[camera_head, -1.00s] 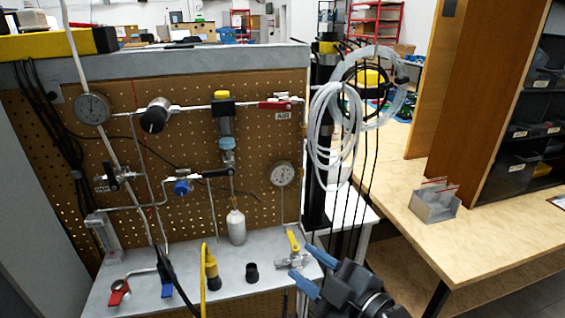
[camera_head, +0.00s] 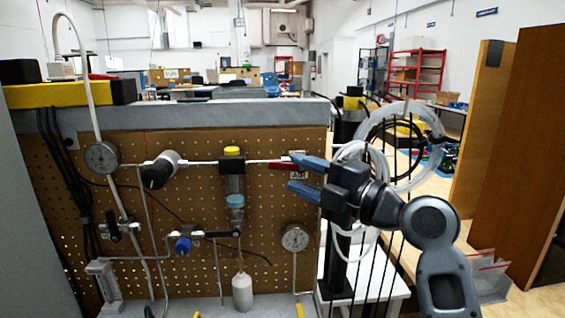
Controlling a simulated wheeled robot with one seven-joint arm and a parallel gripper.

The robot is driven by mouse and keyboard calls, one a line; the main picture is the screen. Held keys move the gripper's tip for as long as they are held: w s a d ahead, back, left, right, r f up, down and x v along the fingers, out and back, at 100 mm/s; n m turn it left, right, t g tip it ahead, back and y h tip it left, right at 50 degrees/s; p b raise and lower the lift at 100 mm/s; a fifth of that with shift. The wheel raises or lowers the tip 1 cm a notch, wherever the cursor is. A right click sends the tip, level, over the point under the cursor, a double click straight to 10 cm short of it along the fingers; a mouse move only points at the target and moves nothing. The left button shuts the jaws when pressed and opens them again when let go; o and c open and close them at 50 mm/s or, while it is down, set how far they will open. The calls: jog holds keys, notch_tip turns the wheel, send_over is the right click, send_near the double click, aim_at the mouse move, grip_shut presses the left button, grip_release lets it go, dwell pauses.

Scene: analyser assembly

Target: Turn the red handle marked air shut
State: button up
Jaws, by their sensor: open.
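The red handle (camera_head: 281,166) lies level at the right end of the upper pipe on the perforated brown panel (camera_head: 200,262). A white label (camera_head: 297,175), partly hidden by my gripper, sits just below its right end. My gripper (camera_head: 291,174) comes in from the right with its two blue fingers apart. The upper finger overlaps the handle's right end in the picture and the lower finger is below it. I cannot tell whether a finger touches the handle. The valve body behind the upper finger is hidden.
Coiled clear tubing (camera_head: 411,108) and black cables hang close behind my arm. A grey ledge (camera_head: 200,93) runs above the panel.

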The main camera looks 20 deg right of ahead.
aim_at(283, 167)
jog(key=shift+p+x, duration=0.8)
jog(key=shift+x, duration=2)
grip_shut()
